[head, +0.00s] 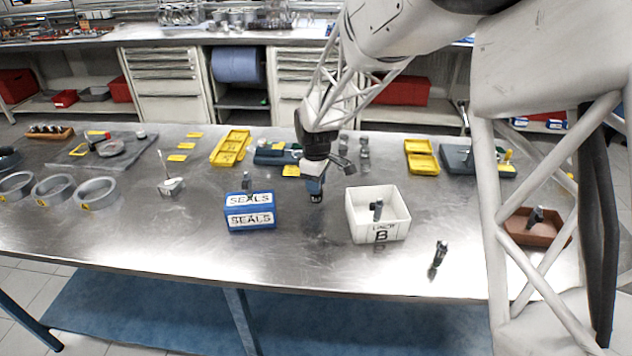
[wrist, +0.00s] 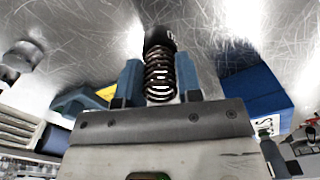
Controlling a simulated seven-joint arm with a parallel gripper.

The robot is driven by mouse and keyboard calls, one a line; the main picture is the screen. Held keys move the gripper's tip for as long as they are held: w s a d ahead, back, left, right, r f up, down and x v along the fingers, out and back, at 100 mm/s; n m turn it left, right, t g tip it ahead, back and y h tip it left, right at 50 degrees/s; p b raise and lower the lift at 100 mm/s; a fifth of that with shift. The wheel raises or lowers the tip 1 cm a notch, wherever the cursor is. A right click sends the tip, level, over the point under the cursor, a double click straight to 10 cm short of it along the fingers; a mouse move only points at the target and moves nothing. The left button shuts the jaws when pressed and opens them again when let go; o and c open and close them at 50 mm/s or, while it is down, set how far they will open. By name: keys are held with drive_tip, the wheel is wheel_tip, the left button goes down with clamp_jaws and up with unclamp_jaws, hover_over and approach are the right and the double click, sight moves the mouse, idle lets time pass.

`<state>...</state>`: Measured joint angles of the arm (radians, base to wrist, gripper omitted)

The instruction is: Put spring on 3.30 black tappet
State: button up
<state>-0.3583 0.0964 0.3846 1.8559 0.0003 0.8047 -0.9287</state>
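My gripper (head: 316,196) points down low over the bare metal table, between a blue box and a white bin. In the wrist view its two blue fingers (wrist: 160,78) stand on either side of a dark coil spring (wrist: 160,82), close against it, and appear shut on it. A black cylinder (wrist: 157,38) with a pale mark is in line with the spring's far end, beyond the fingertips. It looks like the black tappet, but its number is not readable. I cannot tell whether spring and cylinder touch. In the head view the spring is too small to make out.
The blue SEALS box (head: 250,221) is left of my gripper. The white bin (head: 362,232), marked B, is right of it with a dark part inside. Another dark part (head: 438,257) stands near the front edge. A brown tray (head: 515,232) lies far right. Front-left table is clear.

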drive_tip(key=o, duration=0.4)
drive_tip(key=shift+r, duration=0.1)
wheel_tip(320, 180, up, 12)
drive_tip(key=shift+r, duration=0.1)
idle(0.6)
idle(0.8)
drive_tip(key=s+d+r+m+t, duration=0.1)
drive_tip(key=s+d+r+m, duration=0.3)
drive_tip(key=s+d, duration=0.45)
drive_tip(key=s+d+r+m, duration=0.4)
drive_tip(key=s+d, duration=0.4)
drive_tip(key=s, duration=0.2)
drive_tip(key=shift+s+d+f+m+t, duration=0.35)
drive_tip(key=shift+s+d+m, duration=1)
drive_tip(key=shift+s, duration=1.8)
drive_tip(key=shift+s+d+f+m+t, duration=0.2)
drive_tip(key=shift+s+d+f+m, duration=0.8)
drive_tip(key=shift+s, duration=2.2)
drive_tip(key=shift+s+d+f+m+t, duration=0.1)
drive_tip(key=shift+s+d+m+t, duration=0.15)
drive_tip(key=shift+s+d+m, duration=1.65)
